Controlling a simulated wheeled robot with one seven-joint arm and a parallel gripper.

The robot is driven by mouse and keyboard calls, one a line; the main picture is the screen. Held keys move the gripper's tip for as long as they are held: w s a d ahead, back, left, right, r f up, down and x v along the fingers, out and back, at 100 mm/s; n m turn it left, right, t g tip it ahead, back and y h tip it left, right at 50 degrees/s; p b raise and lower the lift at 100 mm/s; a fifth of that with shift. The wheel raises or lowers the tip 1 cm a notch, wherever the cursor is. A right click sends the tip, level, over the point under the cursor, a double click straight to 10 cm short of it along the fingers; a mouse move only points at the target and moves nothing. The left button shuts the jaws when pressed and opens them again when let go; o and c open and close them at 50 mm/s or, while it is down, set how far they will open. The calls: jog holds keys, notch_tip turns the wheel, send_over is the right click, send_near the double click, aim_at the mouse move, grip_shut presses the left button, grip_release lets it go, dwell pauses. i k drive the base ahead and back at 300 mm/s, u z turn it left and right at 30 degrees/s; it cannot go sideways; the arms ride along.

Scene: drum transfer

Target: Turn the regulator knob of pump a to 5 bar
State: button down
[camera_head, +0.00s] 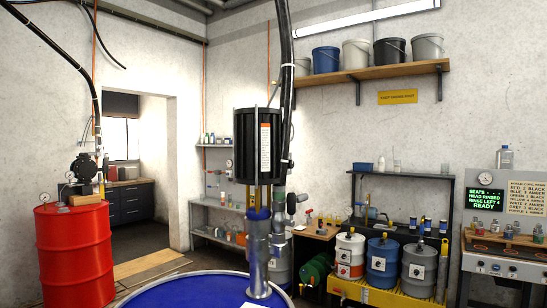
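A tall pump with a black ribbed motor (258,144) and an orange-and-white label stands in front of me at the centre. Its metal tube (259,262) goes down to the lid of a blue drum (190,292). A small round gauge (228,163) sits at the motor's left side. Dark and metal fittings (292,203) sit at its lower right; I cannot tell whether one is the regulator knob. The gauge reading is too small to make out. I see no letter naming this pump. My gripper is not in this view.
A red drum (76,255) with a dark pump (84,167) and gauges stands at the left. A doorway opens behind it. Several small drums stand on a yellow pallet (385,292) at the right. A lit screen (486,200) stands at the far right. A black hose (287,80) hangs by the motor.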

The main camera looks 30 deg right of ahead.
aim_at(292, 163)
jog(key=k, duration=0.5)
jog(key=z, duration=1.4)
jog(key=i, duration=0.4)
jog(key=z, duration=1)
jog(key=i, duration=1.4)
jog(key=u, duration=0.05)
